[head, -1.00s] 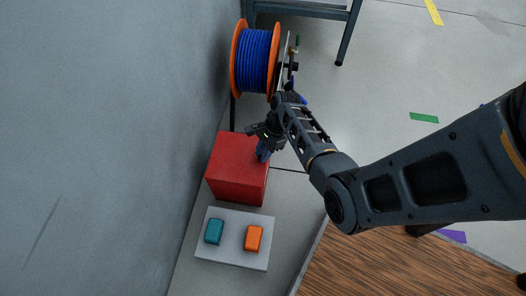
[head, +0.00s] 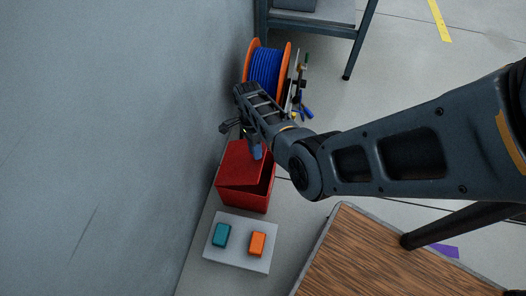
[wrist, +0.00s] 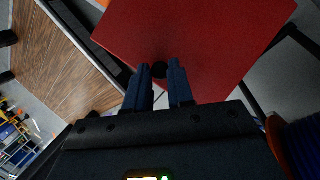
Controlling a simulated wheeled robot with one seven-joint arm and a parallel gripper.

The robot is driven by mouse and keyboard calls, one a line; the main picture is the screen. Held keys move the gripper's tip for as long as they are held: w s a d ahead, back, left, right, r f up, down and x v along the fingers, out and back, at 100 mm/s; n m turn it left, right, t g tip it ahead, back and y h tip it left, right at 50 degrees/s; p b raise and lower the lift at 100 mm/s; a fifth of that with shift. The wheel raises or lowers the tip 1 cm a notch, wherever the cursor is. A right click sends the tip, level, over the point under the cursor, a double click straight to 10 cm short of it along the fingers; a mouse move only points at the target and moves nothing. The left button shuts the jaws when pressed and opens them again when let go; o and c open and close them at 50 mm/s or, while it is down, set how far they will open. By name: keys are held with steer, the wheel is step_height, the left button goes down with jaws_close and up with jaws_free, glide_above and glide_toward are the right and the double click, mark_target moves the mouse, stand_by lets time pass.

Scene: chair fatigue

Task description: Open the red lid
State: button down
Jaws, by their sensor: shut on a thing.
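The red lid (head: 238,167) sits tilted on top of the red box (head: 243,201), with a dark gap into the box along its right side. My gripper (head: 257,152) is over the lid in the head view. The far side of the lid is hidden by my arm in the head view.
A grey plate with a teal block (head: 221,235) and an orange block (head: 257,243) lies in front of the box. A blue cable spool (head: 266,68) stands behind. A grey wall (head: 110,140) is close on the left. A wooden tabletop (head: 350,255) is at lower right.

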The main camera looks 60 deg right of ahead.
steer(key=w+a+r, duration=0.3)
steer(key=w+r, duration=0.1)
steer(key=w, duration=0.5)
steer(key=shift+r+b, duration=0.3)
steer(key=shift+b, duration=0.1)
steer(key=shift+w+a, duration=0.1)
steer(key=shift+f, duration=0.1)
steer(key=c, duration=1)
jaws_free()
steer(key=shift+a, duration=0.1)
